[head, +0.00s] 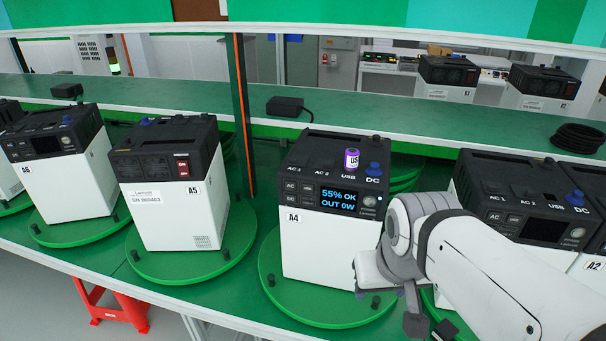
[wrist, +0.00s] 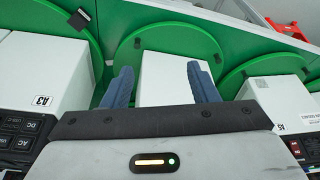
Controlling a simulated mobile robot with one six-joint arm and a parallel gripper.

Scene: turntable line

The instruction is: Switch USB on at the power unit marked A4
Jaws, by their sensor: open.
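The power unit marked A4 (head: 322,242) stands on a green round turntable (head: 318,308), its white front facing me. Its screen (head: 338,200) is lit and reads "55% OK, OUT 0W". On its black top, a purple cylinder marked "US" (head: 351,158) stands behind the USB label, beside a blue knob (head: 374,168) behind the DC label. My gripper (wrist: 160,84) is open, with two blue fingers apart and empty. In the wrist view, a white unit body (wrist: 172,78) shows beyond and between the fingers. In the head view the fingers are mostly hidden by my arm, low at A4's right.
Unit A5 (head: 165,215) stands left of A4, and unit A6 (head: 62,180) further left. Another unit (head: 515,205) stands close on the right behind my arm. An orange-edged post (head: 241,110) rises behind, between A5 and A4. A black adapter (head: 286,106) lies on the shelf behind.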

